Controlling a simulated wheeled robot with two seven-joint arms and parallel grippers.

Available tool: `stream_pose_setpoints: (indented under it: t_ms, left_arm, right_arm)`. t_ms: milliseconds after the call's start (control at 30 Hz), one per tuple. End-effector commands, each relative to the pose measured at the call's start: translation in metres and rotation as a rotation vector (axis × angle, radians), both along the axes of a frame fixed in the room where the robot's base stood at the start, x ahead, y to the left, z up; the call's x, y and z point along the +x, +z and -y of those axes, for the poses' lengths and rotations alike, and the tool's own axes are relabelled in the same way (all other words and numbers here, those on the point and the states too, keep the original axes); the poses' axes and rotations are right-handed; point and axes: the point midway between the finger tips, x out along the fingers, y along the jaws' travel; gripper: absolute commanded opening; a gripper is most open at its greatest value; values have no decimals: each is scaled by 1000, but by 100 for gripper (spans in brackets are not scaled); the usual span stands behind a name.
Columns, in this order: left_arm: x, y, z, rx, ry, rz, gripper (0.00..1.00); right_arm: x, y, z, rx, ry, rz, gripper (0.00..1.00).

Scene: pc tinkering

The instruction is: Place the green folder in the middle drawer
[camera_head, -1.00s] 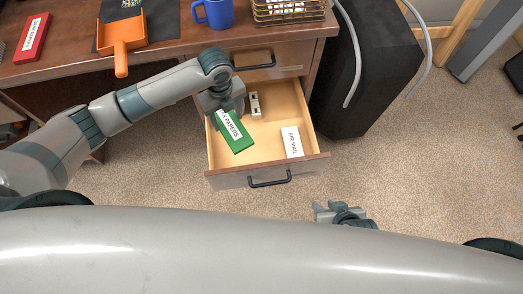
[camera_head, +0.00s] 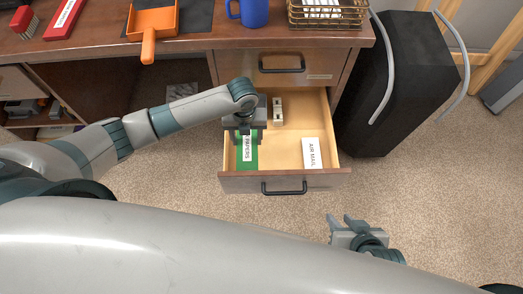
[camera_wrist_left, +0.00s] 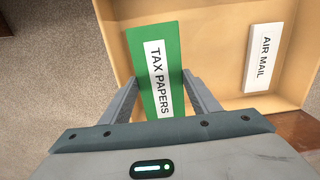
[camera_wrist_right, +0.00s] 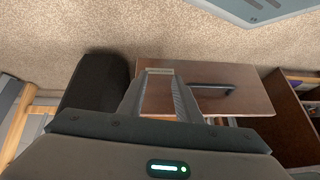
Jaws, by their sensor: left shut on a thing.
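The green folder (camera_head: 247,152), labelled TAX PAPERS, is inside the left part of the open wooden drawer (camera_head: 240,184), roughly parallel to its side walls. In the left wrist view the folder (camera_wrist_left: 170,99) lies between my left gripper's fingers, which are shut on it. My left gripper (camera_head: 246,137) points down into the drawer. Whether the folder touches the drawer floor is hard to tell. The open drawer is below a closed drawer (camera_head: 290,65). My right gripper (camera_head: 347,222) is open and empty, out in front of the drawer and to its right.
A white AIR MAIL box (camera_head: 312,153) lies at the drawer's right, and a small pale item (camera_head: 277,111) lies towards its back. Bare drawer floor lies between folder and box. A black cabinet (camera_head: 390,90) stands right of the desk. The desktop holds a blue mug (camera_head: 254,12).

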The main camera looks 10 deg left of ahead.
Motion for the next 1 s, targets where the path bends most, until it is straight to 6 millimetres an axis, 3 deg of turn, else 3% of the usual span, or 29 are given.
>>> stream_pose_setpoints:
  t_ms: [300,733,1000]
  left_arm:
    - [0,-46,0,1,2,0,31]
    - [0,-52,0,1,1,0,31]
    - [0,-81,0,1,2,0,31]
  right_arm:
    - [6,1,-12,40,6,56,31]
    - [5,3,-14,47,7,66,31]
    - [12,4,-19,69,8,108,31]
